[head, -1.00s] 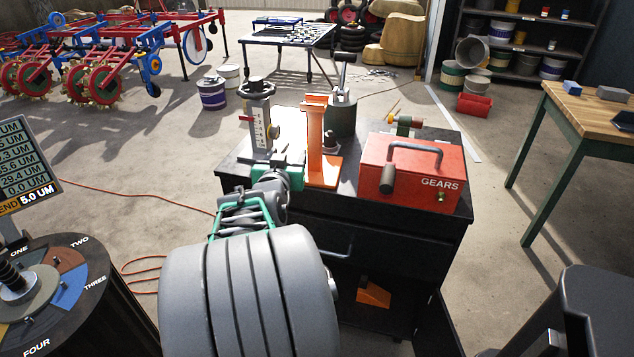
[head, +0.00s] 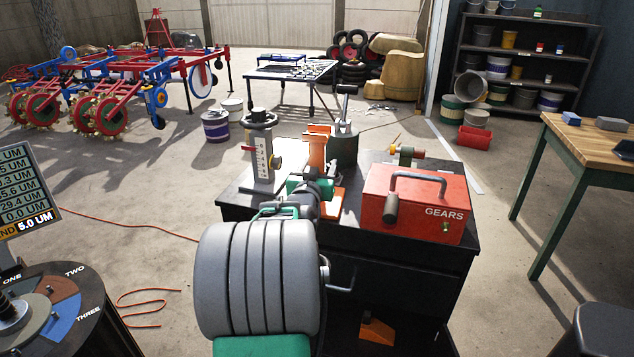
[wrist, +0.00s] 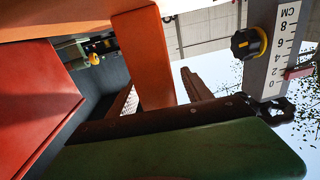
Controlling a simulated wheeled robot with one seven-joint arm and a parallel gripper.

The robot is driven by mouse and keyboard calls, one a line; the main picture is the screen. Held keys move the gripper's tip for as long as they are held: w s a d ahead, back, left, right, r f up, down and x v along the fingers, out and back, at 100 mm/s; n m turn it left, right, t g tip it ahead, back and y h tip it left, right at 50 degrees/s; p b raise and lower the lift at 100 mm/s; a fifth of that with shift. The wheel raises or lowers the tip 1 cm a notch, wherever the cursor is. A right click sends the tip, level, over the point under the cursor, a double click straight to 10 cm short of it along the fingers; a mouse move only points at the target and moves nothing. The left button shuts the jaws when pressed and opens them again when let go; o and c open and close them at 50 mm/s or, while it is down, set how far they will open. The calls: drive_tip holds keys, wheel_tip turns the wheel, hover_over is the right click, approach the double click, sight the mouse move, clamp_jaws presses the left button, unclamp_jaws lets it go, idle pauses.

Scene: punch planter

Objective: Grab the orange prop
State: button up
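The orange prop (head: 317,148) is an upright post with a forked top and a flat foot, standing on the black cabinet. My gripper (head: 314,188) is in front of its lower part and hides some of it. In the wrist view the prop's orange post (wrist: 145,60) rises just beyond my gripper (wrist: 160,95). The two dark ribbed fingers show apart, one to each side of the post's lower end. I cannot tell whether they touch it. A second orange piece (head: 376,332) lies in the cabinet's lower compartment.
A measuring column with a handwheel (head: 262,158) stands close left of the prop. A dark green cylinder with a lever (head: 343,148) is right behind it. A red GEARS box (head: 418,205) sits to the right. The black cabinet top (head: 240,190) is crowded.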

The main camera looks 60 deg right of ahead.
clamp_jaws()
idle(0.4)
idle(0.8)
